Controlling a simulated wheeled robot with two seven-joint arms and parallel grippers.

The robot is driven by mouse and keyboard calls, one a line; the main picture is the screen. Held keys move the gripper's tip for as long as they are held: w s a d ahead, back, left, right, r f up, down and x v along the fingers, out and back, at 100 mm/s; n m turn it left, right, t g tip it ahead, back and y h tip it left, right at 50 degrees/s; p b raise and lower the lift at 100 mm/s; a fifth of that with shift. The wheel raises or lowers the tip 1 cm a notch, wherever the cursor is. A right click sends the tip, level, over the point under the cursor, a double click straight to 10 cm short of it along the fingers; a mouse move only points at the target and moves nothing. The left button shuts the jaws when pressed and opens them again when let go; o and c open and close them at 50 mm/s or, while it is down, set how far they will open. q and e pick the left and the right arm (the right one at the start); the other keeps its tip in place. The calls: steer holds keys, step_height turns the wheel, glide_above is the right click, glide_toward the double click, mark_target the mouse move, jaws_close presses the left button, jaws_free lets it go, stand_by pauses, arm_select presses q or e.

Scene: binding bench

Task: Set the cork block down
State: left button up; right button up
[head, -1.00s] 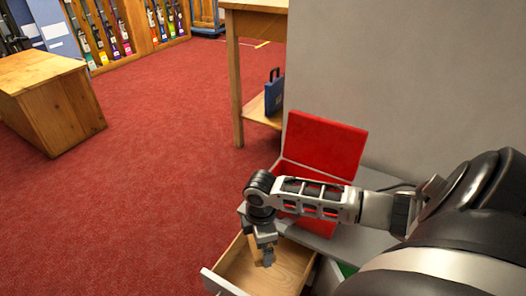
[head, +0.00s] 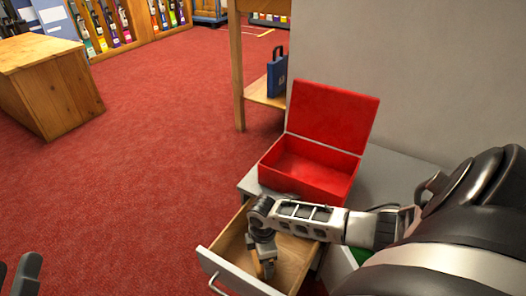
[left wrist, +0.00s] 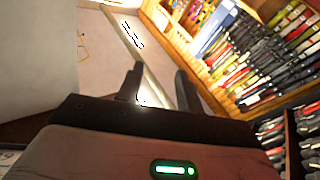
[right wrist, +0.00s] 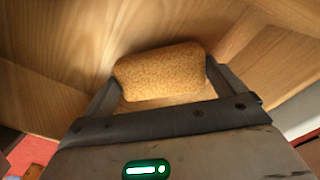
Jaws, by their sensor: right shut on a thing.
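The cork block (right wrist: 160,72) is a tan, grainy piece with rounded edges. My right gripper (right wrist: 163,84) is shut on it, one finger at each end in the right wrist view. In the head view my right gripper (head: 264,266) reaches down inside the open wooden drawer (head: 291,254), largely covering the block. Wood boards of the drawer surround the block in the right wrist view; I cannot tell whether it touches the bottom. My left gripper (left wrist: 158,84) is open and empty, away from the drawer; its fingers show at the head view's lower left (head: 14,276).
An open red box (head: 310,172) stands on the grey cabinet top (head: 385,178) behind the drawer. A wooden table (head: 240,75) with a blue case (head: 277,76) is farther back. A wooden block-like bench (head: 50,85) stands left. Red carpet between is clear.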

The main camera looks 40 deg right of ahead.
arm_select(q)
steer(key=shift+r+m+h, duration=0.3)
arm_select(e)
steer(key=shift+f, duration=0.2)
steer(key=shift+f, duration=0.15)
steer(key=o, duration=0.6)
step_height(320, 180, up, 6)
steer(key=p, duration=0.4)
steer(key=shift+r, duration=0.25)
arm_select(q)
step_height(320, 180, down, 6)
steer(key=s+n+g+y+p, duration=0.2)
steer(key=g+y, duration=0.1)
steer(key=g, duration=0.1)
steer(key=shift+p, duration=0.3)
arm_select(e)
steer(key=shift+r, duration=2.9)
arm_select(q)
steer(key=shift+s, duration=0.1)
